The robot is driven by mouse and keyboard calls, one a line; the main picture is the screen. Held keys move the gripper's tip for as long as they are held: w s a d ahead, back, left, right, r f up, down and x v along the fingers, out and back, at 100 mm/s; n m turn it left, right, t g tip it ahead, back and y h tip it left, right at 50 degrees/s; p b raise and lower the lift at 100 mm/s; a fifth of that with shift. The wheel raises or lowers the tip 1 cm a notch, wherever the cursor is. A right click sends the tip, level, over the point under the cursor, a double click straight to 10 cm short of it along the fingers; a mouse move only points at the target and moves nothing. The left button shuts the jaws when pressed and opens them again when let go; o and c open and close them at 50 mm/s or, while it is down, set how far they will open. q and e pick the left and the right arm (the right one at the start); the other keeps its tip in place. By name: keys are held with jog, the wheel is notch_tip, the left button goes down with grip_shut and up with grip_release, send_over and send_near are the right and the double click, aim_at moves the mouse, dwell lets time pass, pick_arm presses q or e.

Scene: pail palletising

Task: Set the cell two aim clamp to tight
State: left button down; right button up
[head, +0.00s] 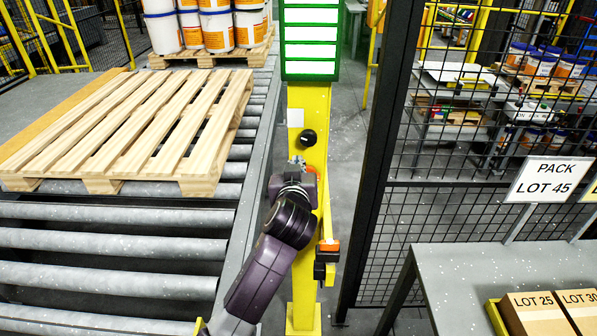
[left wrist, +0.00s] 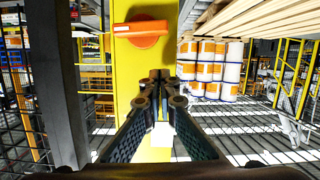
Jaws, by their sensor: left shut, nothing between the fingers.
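The yellow post (head: 308,105) stands beside the conveyor under a green-framed lit panel (head: 310,42). My left gripper (head: 298,163) is in front of this post. In the left wrist view its fingers (left wrist: 160,78) are shut with nothing between them. An orange handle (left wrist: 140,34) on the post shows just beyond the fingertips, apart from them in the picture; it looks like the clamp, lying nearly level. In the head view only a bit of orange (head: 312,170) shows behind my gripper. A black round knob (head: 308,137) sits above. My right gripper is out of view.
A wooden pallet (head: 130,125) lies on the roller conveyor (head: 110,240) at left, with pails (head: 215,30) on another behind. A black mesh fence (head: 395,130) stands right of the post. An orange and black device (head: 327,258) sits low on the post.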

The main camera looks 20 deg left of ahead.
pick_arm(q)
jog(key=f, duration=0.4)
jog(key=shift+w+d+p, duration=0.1)
jog(key=shift+w+p, duration=0.1)
jog(key=shift+p, duration=0.15)
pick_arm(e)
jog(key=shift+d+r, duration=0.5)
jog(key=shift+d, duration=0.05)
pick_arm(q)
jog(key=shift+a+f, duration=0.1)
jog(key=shift+a, duration=0.15)
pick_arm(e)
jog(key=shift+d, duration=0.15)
